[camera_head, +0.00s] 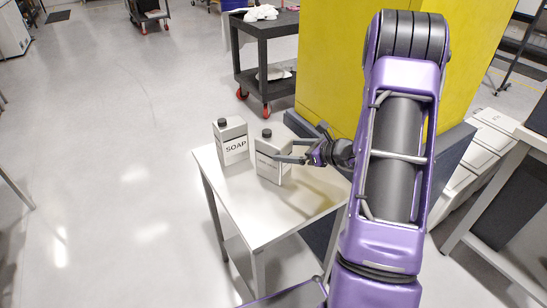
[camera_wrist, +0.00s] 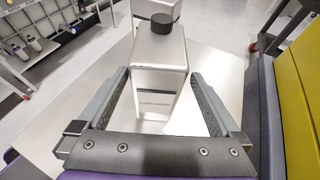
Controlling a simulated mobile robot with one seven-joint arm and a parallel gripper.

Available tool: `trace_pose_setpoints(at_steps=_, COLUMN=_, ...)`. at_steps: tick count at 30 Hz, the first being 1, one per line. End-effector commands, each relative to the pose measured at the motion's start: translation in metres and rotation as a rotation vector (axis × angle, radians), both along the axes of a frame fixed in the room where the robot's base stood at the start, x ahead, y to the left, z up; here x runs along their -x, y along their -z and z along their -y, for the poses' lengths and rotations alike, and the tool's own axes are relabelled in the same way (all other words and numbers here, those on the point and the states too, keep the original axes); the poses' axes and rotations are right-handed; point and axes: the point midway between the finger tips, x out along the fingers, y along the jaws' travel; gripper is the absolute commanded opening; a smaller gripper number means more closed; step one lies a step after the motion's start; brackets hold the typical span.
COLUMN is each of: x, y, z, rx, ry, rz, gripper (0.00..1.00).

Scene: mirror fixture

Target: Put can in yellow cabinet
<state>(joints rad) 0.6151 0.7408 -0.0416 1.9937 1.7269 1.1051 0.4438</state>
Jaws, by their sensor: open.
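A silver rectangular can with a black cap (camera_head: 272,165) stands upright on a small white table. It also shows in the wrist view (camera_wrist: 158,72), between my fingers. A similar can marked SOAP (camera_head: 232,145) stands upright just to its left in the head view; part of it shows behind the first can in the wrist view (camera_wrist: 155,8). My gripper (camera_head: 279,151) is open, its fingers on either side of the nearer can; I cannot tell whether they touch it. The yellow cabinet (camera_head: 330,65) stands behind the table, partly hidden by my arm; its opening is not visible.
The white table (camera_head: 237,195) has bare room in front of the cans. A dark wheeled cart (camera_head: 262,30) stands left of the cabinet, with white items on it. A grey workbench (camera_head: 505,190) is at the right.

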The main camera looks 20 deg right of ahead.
Motion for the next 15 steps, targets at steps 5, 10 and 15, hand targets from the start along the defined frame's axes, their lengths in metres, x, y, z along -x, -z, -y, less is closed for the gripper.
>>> trace_pose_setpoints(at_steps=5, x=-0.01, y=0.005, z=-0.007, rx=0.001, ry=0.001, rz=-0.001, gripper=1.0)
trace_pose_setpoints(at_steps=10, x=-0.017, y=0.012, z=-0.013, rx=0.001, ry=-0.001, rz=-0.001, gripper=1.0)
trace_pose_setpoints(at_steps=15, x=-0.033, y=0.026, z=-0.027, rx=0.0, ry=-0.002, rz=-0.002, gripper=1.0)
